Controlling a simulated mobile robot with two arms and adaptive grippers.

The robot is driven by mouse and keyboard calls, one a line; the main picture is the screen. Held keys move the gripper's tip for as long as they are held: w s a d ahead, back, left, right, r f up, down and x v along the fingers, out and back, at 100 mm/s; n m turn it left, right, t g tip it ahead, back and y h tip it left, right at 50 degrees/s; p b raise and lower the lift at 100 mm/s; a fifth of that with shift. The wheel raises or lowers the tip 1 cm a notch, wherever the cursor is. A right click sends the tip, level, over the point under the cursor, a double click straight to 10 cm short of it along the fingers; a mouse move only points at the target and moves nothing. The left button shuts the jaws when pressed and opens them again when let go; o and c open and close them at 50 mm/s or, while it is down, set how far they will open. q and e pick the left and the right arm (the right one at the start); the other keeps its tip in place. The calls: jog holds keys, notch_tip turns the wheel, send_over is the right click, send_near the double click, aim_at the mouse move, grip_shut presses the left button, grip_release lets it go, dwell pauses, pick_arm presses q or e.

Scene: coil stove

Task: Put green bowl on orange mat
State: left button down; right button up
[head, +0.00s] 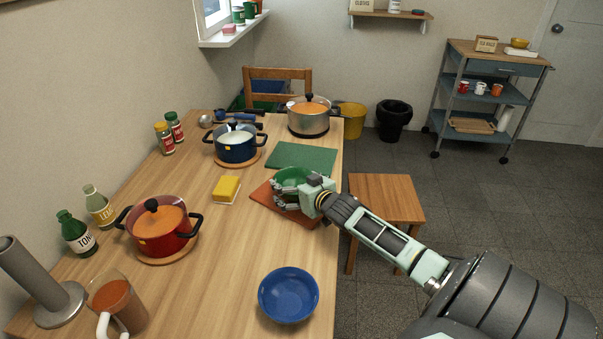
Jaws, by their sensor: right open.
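The green bowl (291,176) is at the right side of the wooden table, over the orange mat (263,193). It appears to rest on the mat, though my gripper hides part of it and its base. The orange mat lies flat near the table's right edge, just in front of a green mat (302,157). My right gripper (284,192) is at the bowl's near side, with its jaws open around or beside the rim; I cannot tell whether a finger touches it. My left gripper is not in view.
A blue bowl (289,294) stands at the near table edge. A red pot (160,230), a blue pot (237,146) and a steel pot (309,118) stand around. A yellow sponge (226,188) lies left of the orange mat. A stool (388,196) stands beside the table.

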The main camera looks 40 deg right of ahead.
jog(key=p+v, duration=0.1)
jog(key=v, duration=1.1)
